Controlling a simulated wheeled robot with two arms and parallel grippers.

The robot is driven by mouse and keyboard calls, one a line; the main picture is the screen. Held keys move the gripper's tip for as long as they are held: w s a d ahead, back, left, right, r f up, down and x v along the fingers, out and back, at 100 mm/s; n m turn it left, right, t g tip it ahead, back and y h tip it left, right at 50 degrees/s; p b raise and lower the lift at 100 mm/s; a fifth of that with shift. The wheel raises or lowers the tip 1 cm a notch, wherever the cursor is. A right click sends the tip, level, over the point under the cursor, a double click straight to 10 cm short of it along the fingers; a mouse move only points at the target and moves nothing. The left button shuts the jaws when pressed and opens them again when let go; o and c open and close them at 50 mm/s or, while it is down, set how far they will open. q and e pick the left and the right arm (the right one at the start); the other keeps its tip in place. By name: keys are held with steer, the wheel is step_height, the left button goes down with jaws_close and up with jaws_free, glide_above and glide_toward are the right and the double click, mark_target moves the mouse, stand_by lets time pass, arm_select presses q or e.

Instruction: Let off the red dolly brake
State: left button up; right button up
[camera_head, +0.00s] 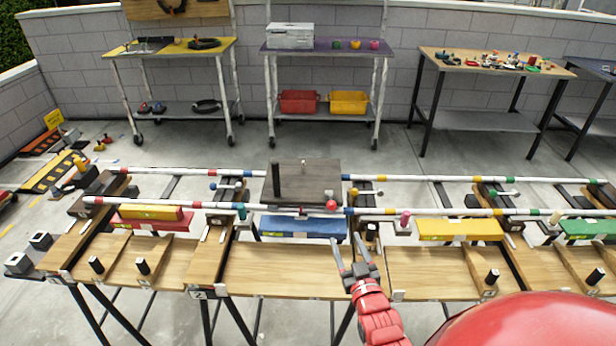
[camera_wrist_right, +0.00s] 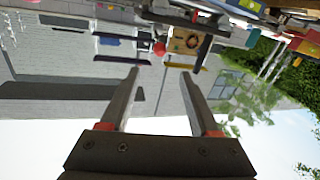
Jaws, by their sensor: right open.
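The dark grey dolly (camera_head: 315,182) sits on the white rails behind the wooden bench, with an upright black post at its left. A red ball knob (camera_head: 331,205), which looks like the brake handle's end, is at the dolly's front edge near the front rail. The knob also shows in the right wrist view (camera_wrist_right: 159,48), just beyond and between the fingertips. My right gripper (camera_head: 348,239) is open and empty, in front of the knob and slightly to its right, apart from it. My left gripper is out of view.
White rails (camera_head: 440,211) with coloured bands run across the picture. A blue block (camera_head: 300,226), a red-and-yellow block (camera_head: 150,215) and a yellow block (camera_head: 460,229) lie along the front rail. Short black pegs (camera_head: 143,267) stand on the wooden bench (camera_head: 290,272). Shelves and tables stand behind.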

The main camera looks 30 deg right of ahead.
steer(key=p+x, duration=0.1)
steer(key=x, duration=1.6)
steer(key=shift+w+p, duration=0.15)
steer(key=shift+p, duration=0.15)
steer(key=shift+d, duration=0.15)
jaws_close()
stand_by(0.5)
